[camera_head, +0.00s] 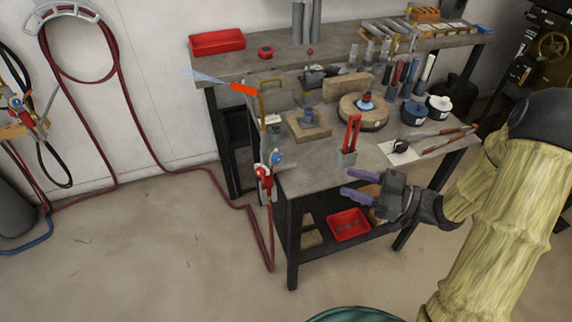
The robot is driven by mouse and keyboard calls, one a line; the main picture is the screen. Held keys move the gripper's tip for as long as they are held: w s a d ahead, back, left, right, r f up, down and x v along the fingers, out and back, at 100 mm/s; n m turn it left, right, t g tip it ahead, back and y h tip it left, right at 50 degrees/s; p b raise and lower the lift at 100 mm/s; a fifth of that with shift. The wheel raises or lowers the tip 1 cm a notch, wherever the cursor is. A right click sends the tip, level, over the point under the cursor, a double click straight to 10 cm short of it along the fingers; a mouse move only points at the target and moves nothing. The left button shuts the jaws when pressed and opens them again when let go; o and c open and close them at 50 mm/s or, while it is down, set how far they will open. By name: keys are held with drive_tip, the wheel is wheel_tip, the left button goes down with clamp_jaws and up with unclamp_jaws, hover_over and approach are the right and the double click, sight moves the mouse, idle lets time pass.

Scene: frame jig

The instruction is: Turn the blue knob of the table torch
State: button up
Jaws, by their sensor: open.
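The table torch's valve fittings are at the table's front left corner. Its small blue knob (277,157) sits just above and to the right of a red knob (265,170). A brass-coloured tube (262,103) rises behind them to an orange tip (242,89), with a pale bluish cone (205,76) pointing left from it; I cannot tell for sure that it is a flame. My gripper (353,183) has purple fingers, spread apart and empty. It is in front of the table, to the right of the blue knob in the picture and clear of it.
On the table (315,178), a red-handled tool (351,133) stands upright between my gripper and the back. A red tray (348,224) sits on the lower shelf. A red hose (258,225) hangs below the knobs.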

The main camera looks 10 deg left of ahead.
sight(276, 158)
drive_tip(key=shift+a, duration=0.1)
drive_tip(key=w+a+p, duration=0.1)
drive_tip(key=w+a, duration=0.2)
drive_tip(key=a, duration=1.4)
drive_tip(key=shift+w, duration=0.15)
drive_tip(key=shift+c, duration=0.3)
drive_tip(key=c, duration=0.9)
